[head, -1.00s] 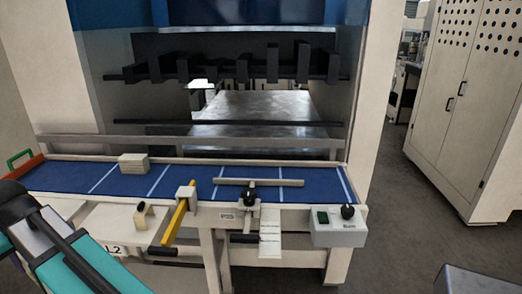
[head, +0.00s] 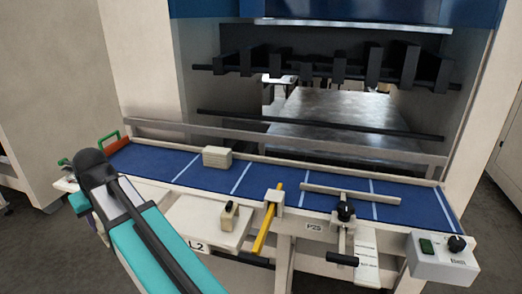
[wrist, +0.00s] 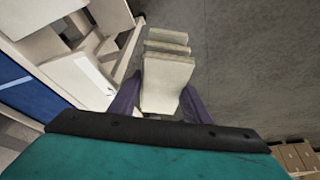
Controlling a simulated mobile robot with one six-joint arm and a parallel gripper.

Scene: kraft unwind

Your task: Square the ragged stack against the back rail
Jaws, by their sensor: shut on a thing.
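In the wrist view my gripper (wrist: 160,88) has its purple fingers shut on a ragged stack of cream pieces (wrist: 167,82). The pieces at its far end are stepped out of line. The stack is held over the grey floor, beside the blue table. In the head view my arm runs up the left side; my fingers and the held stack cannot be made out there. Another small cream stack (head: 217,157) sits on the blue table (head: 160,163), near the back rail (head: 270,135). That rail is a long grey bar along the table's rear edge.
A yellow-handled clamp (head: 268,222), a cream bar (head: 350,193) with a black knob (head: 345,211) and a control box (head: 443,258) line the table's front and right. An orange tray with a green handle (head: 108,140) is at the left end. Belt left of the stack is clear.

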